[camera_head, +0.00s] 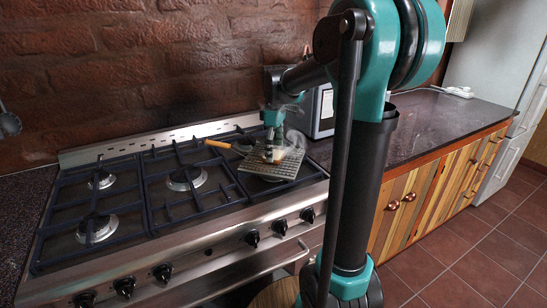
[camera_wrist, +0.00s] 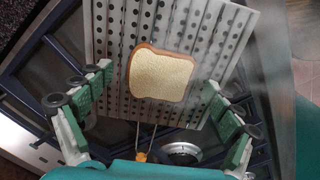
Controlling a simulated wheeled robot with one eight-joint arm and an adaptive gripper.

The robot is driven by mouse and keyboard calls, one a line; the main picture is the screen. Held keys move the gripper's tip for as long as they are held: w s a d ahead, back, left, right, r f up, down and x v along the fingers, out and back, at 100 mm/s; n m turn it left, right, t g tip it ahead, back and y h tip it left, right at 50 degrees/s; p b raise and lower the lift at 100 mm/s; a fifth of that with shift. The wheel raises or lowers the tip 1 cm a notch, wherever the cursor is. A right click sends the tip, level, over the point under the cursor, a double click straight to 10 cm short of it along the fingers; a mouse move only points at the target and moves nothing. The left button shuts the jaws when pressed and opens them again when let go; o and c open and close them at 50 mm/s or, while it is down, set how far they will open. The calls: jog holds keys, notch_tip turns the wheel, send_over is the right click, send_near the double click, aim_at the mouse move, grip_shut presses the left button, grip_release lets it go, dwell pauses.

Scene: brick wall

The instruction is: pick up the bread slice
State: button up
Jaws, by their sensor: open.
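The bread slice (camera_wrist: 161,75) lies flat on a perforated metal rack (camera_wrist: 110,62) in the wrist view, pale with a brown crust. In the head view the rack (camera_head: 290,163) sits over the right rear part of the stove, and the bread (camera_head: 275,155) is small and partly hidden by my gripper, with light wisps like steam around it. My gripper (camera_wrist: 161,112) is open and empty, with its green-padded fingers wide apart on either side of the bread's near edge. In the head view my gripper (camera_head: 270,146) points down just above the rack.
The gas stove (camera_head: 120,272) has black grates and several burners and knobs. A boxy appliance (camera_head: 325,112) stands right of the rack against the brick wall. The dark counter (camera_head: 440,122) is mostly clear, with a small white item (camera_head: 455,91) at its far end.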

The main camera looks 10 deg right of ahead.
jog(key=shift+f, duration=0.3)
jog(key=shift+c, duration=0.6)
jog(key=c, duration=0.9)
